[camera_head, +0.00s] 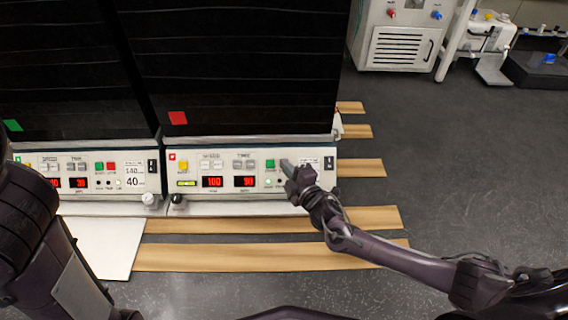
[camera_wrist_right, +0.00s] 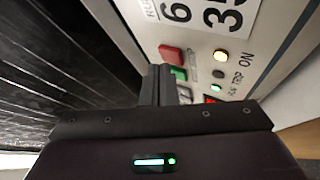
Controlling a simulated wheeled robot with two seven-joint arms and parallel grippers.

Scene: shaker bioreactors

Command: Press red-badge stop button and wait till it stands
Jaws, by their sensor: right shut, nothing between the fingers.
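The red-badge shaker is the right one, with a red square badge (camera_head: 178,117) on its dark front. Its panel (camera_head: 225,196) has a green button (camera_head: 270,163) and lit red displays (camera_head: 212,182). Its red button is covered by my gripper in the head view but shows in the right wrist view (camera_wrist_right: 170,53), beside the green button (camera_wrist_right: 179,73). My right gripper (camera_head: 288,168) is shut and empty, its tips (camera_wrist_right: 163,72) close to the red and green buttons. I cannot tell whether they touch. My left gripper is out of view; only its arm shows at the left.
A green-badge shaker (camera_head: 12,125) stands directly to the left, with its own panel (camera_head: 85,167) and red and green buttons. A white machine (camera_head: 400,45) stands at the back right.

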